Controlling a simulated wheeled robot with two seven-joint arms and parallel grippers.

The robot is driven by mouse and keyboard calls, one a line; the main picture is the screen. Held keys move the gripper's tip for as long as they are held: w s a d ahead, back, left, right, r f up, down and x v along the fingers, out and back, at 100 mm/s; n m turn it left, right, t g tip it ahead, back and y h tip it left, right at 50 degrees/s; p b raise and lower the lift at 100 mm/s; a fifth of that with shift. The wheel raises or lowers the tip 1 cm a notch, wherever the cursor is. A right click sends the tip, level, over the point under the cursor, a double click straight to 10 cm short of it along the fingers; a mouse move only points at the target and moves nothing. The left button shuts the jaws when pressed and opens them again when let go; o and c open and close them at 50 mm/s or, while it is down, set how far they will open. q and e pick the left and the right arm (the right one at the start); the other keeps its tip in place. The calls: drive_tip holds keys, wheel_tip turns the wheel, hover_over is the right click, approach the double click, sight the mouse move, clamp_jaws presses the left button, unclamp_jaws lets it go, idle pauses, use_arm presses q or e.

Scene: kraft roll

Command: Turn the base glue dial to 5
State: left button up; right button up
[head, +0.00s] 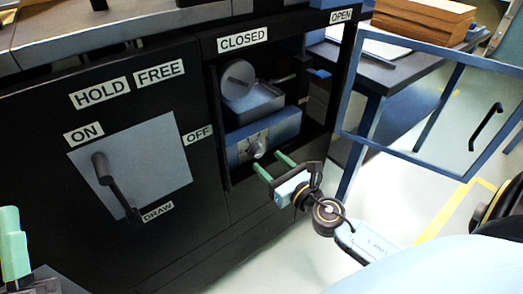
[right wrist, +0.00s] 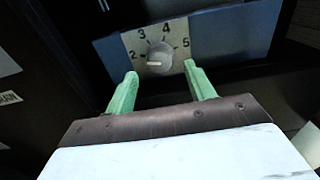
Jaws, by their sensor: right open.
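The glue dial (head: 257,151) is a small grey knob on a pale plate on the front of a blue unit inside the open dark cabinet. In the right wrist view the dial (right wrist: 160,57) has the numbers 2, 3, 4 and 5 around it. A pale bar on the knob points left, nearest the 2. My right gripper (head: 273,166) is open, its green fingers pointing at the dial from just in front. In the right wrist view its fingertips (right wrist: 160,70) lie either side of the knob's lower part; contact is not clear. My left gripper (head: 12,245) is partly cut off at the left edge.
The blue-framed clear door (head: 440,148) stands open to the right. A metal pan (head: 252,103) sits above the dial unit. At left is a lever (head: 112,185) on a grey plate with ON, OFF and DRAW labels. A desk (head: 385,68) with brown boxes (head: 425,18) stands behind.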

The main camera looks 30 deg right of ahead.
sight(260, 154)
drive_tip(key=shift+w+a, duration=0.2)
drive_tip(key=shift+w, duration=2)
use_arm(q)
drive_tip(key=shift+w+d+f+g, duration=0.1)
drive_tip(key=shift+w+f+g, duration=0.25)
drive_tip(key=shift+g, duration=0.15)
use_arm(e)
drive_tip(key=c, duration=0.8)
